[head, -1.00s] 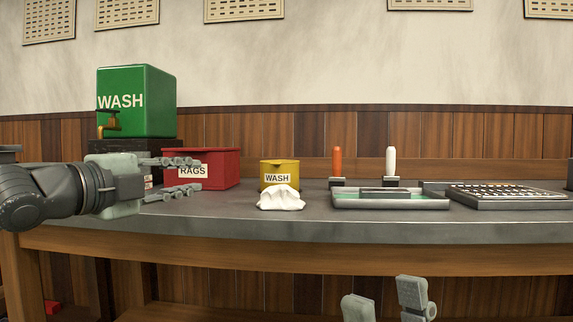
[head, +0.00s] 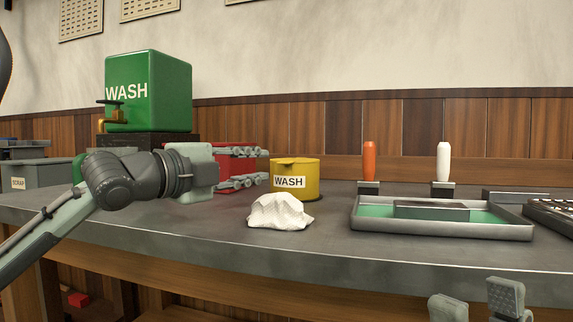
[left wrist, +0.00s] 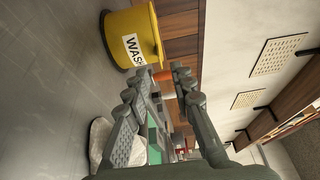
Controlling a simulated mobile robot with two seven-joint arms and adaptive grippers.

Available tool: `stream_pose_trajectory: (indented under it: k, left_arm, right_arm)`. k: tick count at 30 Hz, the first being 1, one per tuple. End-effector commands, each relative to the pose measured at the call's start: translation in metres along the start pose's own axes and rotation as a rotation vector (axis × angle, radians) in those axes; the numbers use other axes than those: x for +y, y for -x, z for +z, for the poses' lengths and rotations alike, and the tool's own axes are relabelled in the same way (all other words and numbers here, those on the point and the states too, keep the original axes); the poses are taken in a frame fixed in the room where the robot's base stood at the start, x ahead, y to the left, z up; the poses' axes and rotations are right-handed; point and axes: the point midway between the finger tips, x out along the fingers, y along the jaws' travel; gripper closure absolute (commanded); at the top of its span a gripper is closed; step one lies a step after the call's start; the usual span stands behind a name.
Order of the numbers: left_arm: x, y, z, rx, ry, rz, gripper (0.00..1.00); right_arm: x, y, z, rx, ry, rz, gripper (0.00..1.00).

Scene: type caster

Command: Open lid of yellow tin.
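The yellow tin (head: 308,183) with a WASH label stands upright on the bench, its lid (head: 294,161) down on top. In the left wrist view the tin (left wrist: 118,30) shows at the upper left, beyond and outside my fingers. My left gripper (head: 264,166) is open and empty, pointing right, with its fingertips just left of the tin; I see no clear contact. My left fingers (left wrist: 160,80) also show spread apart in the left wrist view. My right gripper (head: 478,298) is at the bottom edge, low in front of the bench, fingers apart and empty.
A crumpled white cloth (head: 280,212) lies in front of the tin. The red rags box (head: 232,164) is partly hidden behind my left gripper. A green wash can (head: 160,90) stands at the back left. A tray (head: 440,230) and two upright handled tools, orange (head: 368,160) and white (head: 443,160), are right.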

Motion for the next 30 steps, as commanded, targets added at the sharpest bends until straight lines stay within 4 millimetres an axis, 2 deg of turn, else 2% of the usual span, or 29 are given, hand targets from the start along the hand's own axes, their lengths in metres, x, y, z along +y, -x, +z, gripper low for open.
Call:
stream_pose_trajectory:
  k: [6, 12, 23, 30]
  left_arm:
    - [0.001, -0.036, -0.002, 0.003, 0.002, -0.001, 0.76]
    - [0.001, -0.062, -0.001, 0.002, 0.001, 0.0, 0.76]
    - [0.0, -0.069, -0.001, 0.001, 0.0, 0.0, 0.76]
    - [0.0, -0.069, -0.001, 0.001, 0.0, 0.001, 1.0]
  right_arm:
    - [-0.001, 0.001, 0.001, 0.009, 0.001, -0.013, 0.6]
    - [-0.001, 0.0, 0.002, 0.016, 0.003, -0.022, 0.6]
    - [-0.001, -0.001, 0.003, 0.015, 0.003, -0.025, 0.6]
    - [-0.001, -0.001, 0.002, 0.016, 0.003, -0.025, 0.6]
